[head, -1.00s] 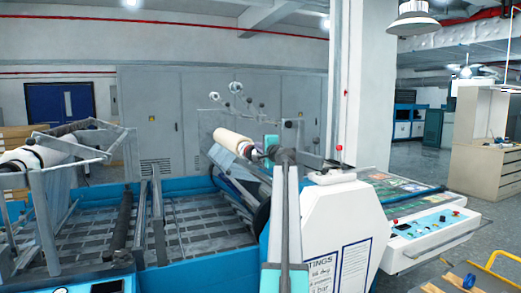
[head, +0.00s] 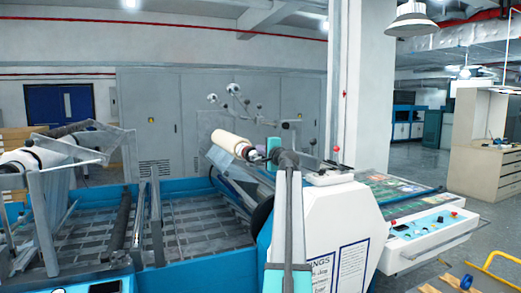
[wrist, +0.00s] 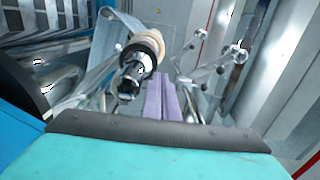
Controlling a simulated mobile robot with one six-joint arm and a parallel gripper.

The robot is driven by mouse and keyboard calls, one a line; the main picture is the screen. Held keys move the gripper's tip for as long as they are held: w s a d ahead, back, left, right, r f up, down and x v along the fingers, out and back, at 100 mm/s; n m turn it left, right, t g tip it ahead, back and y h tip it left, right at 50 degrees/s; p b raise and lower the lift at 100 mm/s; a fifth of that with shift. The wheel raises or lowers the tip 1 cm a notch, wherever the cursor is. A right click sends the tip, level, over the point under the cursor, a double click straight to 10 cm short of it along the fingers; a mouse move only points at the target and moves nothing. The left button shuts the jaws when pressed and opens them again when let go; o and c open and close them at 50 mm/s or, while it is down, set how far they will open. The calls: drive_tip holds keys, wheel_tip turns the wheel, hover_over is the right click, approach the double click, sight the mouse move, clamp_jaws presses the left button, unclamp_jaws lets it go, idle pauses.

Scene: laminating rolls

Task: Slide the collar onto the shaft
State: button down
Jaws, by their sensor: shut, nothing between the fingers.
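In the wrist view, a dark shaft (wrist: 127,88) with a bright metal end sticks out of a cream roll (wrist: 150,38). A black ring that looks like the collar (wrist: 138,54) sits around the shaft, close against the roll's end. I cannot tell how far along it sits. My gripper (wrist: 162,80) has its purple fingers closed together with nothing between them, just right of the shaft end and apart from it in the picture. In the head view, the cream roll (head: 231,143) lies tilted, and my gripper's teal body (head: 273,149) is at its right; the fingertips are unclear there.
A white machine housing (head: 322,225) with a control panel (head: 425,228) stands at the right. Blue machine frames with rollers (head: 118,225) fill the left. Thin rods with round knobs (wrist: 205,58) are right of my fingers in the wrist view.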

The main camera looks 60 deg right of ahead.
drive_tip(key=b+v, duration=0.2)
drive_tip(key=v, duration=0.7)
drive_tip(key=shift+s+a, duration=0.25)
drive_tip(key=shift+a, duration=0.05)
drive_tip(key=shift+w, duration=0.1)
